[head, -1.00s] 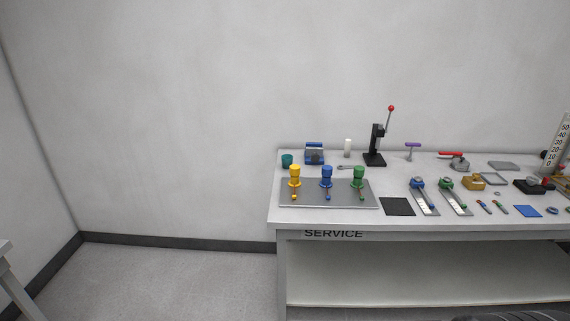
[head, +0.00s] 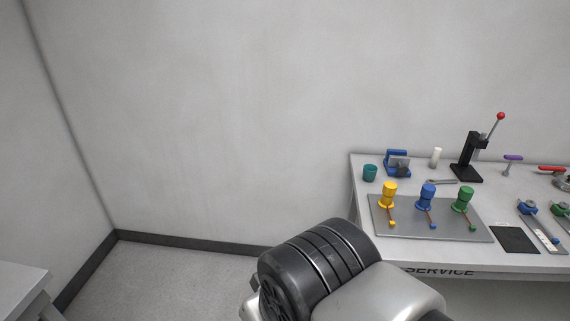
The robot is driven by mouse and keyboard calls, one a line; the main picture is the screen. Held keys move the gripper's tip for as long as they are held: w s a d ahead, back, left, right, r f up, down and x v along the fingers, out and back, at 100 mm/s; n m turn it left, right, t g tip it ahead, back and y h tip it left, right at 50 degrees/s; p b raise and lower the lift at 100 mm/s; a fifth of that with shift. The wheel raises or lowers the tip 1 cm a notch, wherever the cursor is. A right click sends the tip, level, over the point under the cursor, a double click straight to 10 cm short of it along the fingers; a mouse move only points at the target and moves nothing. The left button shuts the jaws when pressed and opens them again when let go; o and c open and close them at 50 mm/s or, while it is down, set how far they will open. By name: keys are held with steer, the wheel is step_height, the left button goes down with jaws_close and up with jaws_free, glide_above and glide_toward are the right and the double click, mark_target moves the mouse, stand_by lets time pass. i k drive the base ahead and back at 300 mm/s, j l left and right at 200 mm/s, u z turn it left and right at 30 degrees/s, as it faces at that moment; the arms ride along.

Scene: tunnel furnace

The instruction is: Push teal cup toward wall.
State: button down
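The teal cup (head: 370,173) stands upright at the left end of the service bench (head: 362,199), close to its left edge. The grey wall (head: 230,110) rises behind the bench. My arm shows at the bottom centre, in front of the bench's left front corner. My gripper is not in the picture, so its state is hidden. Nothing of mine touches the cup.
A blue clamp-like tool (head: 397,163) stands just right of the cup. A grey plate (head: 440,229) with yellow, blue and green valves lies in front. A black lever press (head: 468,158) stands further right. Floor (head: 170,275) is clear left of the bench.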

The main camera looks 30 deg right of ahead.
mark_target(369, 173)
steer(key=i+j+z, duration=0.2)
steer(key=i, duration=0.2)
steer(key=i+z, duration=0.2)
steer(key=i, duration=0.25)
steer(key=i+j+z, duration=0.15)
steer(key=i, duration=0.25)
steer(key=i+l+z, duration=0.25)
steer(key=z, duration=0.15)
steer(key=i+l+z, duration=0.15)
steer(key=i+z, duration=0.85)
steer(key=z, duration=0.15)
